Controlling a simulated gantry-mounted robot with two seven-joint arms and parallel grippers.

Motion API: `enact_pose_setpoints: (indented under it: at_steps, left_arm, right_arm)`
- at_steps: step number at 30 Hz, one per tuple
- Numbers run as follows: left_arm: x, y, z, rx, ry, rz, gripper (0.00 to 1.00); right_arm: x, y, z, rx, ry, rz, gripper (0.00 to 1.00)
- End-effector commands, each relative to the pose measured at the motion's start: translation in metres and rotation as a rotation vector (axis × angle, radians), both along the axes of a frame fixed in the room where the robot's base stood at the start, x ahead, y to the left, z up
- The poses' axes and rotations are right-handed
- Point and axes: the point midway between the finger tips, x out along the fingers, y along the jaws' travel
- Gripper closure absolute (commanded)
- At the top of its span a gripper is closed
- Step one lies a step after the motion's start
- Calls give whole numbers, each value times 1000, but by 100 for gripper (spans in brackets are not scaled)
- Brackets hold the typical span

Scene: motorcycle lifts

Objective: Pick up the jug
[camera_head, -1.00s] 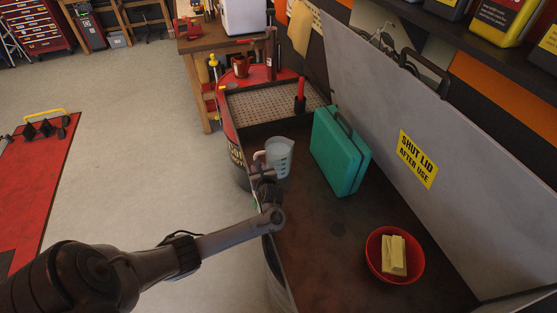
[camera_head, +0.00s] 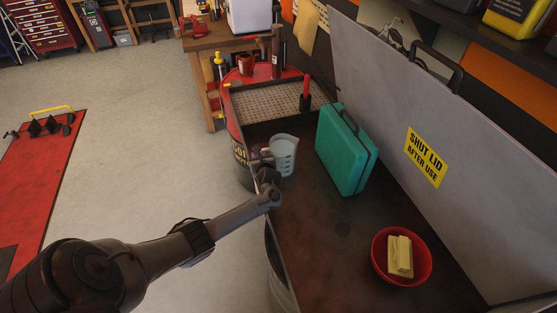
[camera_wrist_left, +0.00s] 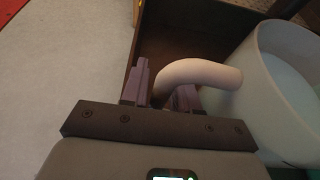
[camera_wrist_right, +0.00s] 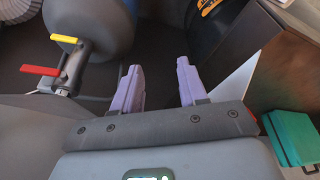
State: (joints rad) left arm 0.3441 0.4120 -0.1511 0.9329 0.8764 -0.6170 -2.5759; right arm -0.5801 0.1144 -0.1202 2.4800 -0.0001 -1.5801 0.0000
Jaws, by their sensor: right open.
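The jug (camera_head: 284,156) is a pale, translucent measuring jug with a handle on its left side. It stands upright on the dark bench top, near the bench's left edge. In the left wrist view, the jug (camera_wrist_left: 275,95) is at the right, and its pale curved handle (camera_wrist_left: 205,73) reaches between the fingers of my left gripper (camera_wrist_left: 163,92). The handle partly hides the right finger, and firm contact on both sides cannot be made out. In the head view, my left gripper (camera_head: 262,163) is at the handle. My right gripper (camera_wrist_right: 159,82) is open and empty, away from the jug.
A teal case (camera_head: 345,150) stands right of the jug. A red bowl (camera_head: 376,264) with yellow blocks is at the near right. A grey lid (camera_head: 450,120) rises along the back. A perforated tray (camera_head: 265,102) lies beyond the jug. Bench top between jug and bowl is clear.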

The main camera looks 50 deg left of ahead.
Motion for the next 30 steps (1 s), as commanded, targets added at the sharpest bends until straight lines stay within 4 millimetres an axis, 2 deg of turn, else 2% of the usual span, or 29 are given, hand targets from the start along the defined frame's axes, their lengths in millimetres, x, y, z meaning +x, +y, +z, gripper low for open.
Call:
enact_pose_setpoints:
  at_steps: [3, 4, 9, 30]
  left_arm:
    - [0, 0, 0, 0, 0, 0, 71]
    - [0, 0, 0, 0, 0, 0, 74]
    - [0, 0, 0, 0, 0, 0, 100]
    - [0, 0, 0, 0, 0, 1, 100]
  right_arm:
    - [0, 0, 0, 0, 0, 0, 57]
    - [0, 0, 0, 0, 0, 0, 57]
    - [0, 0, 0, -1, 0, 1, 57]
    - [0, -2, 0, -8, 0, 6, 57]
